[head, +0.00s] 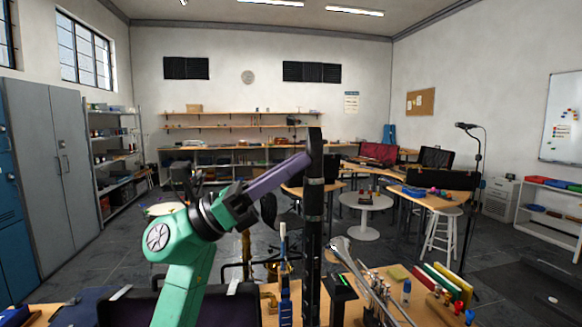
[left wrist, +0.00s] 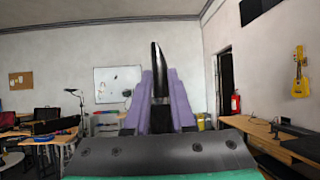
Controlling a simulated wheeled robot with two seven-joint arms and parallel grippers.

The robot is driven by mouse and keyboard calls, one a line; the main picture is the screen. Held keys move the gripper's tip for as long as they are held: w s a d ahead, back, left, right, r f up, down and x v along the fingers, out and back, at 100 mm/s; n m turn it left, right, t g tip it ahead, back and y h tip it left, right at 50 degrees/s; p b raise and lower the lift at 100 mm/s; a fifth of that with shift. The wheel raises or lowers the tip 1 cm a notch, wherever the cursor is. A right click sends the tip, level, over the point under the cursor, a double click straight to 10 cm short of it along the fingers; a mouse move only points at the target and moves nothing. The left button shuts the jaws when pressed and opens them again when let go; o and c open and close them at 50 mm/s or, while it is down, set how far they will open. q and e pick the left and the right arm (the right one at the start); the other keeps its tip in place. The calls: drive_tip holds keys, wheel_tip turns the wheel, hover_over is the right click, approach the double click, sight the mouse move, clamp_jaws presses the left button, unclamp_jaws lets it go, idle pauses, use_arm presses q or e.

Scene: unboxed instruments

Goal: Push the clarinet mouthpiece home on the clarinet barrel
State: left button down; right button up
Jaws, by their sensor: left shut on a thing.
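A tall black clarinet stands upright in the middle of the head view. The black mouthpiece (head: 315,148) is at its top, and the barrel (head: 313,199) is below it, between pale metal rings. My left gripper (head: 308,158) comes in from the left with its purple fingers shut on the mouthpiece. In the left wrist view the tapered black mouthpiece (left wrist: 156,70) stands between the purple fingers. The mouthpiece is in line with the barrel; I cannot tell whether any gap is left at the joint. My right gripper is not in view.
A workbench (head: 405,272) at the lower right carries coloured books (head: 440,283), a blue bottle (head: 406,292) and small items. A blue-handled tool (head: 285,300) stands just left of the clarinet, and a slanted silver instrument (head: 360,270) is close on its right.

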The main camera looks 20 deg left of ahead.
use_arm(q)
drive_tip(key=shift+w+d+f, duration=0.1)
drive_tip(key=shift+d+f, duration=0.05)
drive_tip(key=shift+f, duration=0.1)
drive_tip(key=c, duration=1.1)
unclamp_jaws()
drive_tip(key=o, duration=0.4)
drive_tip(key=shift+w, duration=0.2)
drive_tip(key=shift+o, duration=0.6)
drive_tip(key=shift+s+r, duration=0.1)
drive_tip(key=shift+s, duration=0.1)
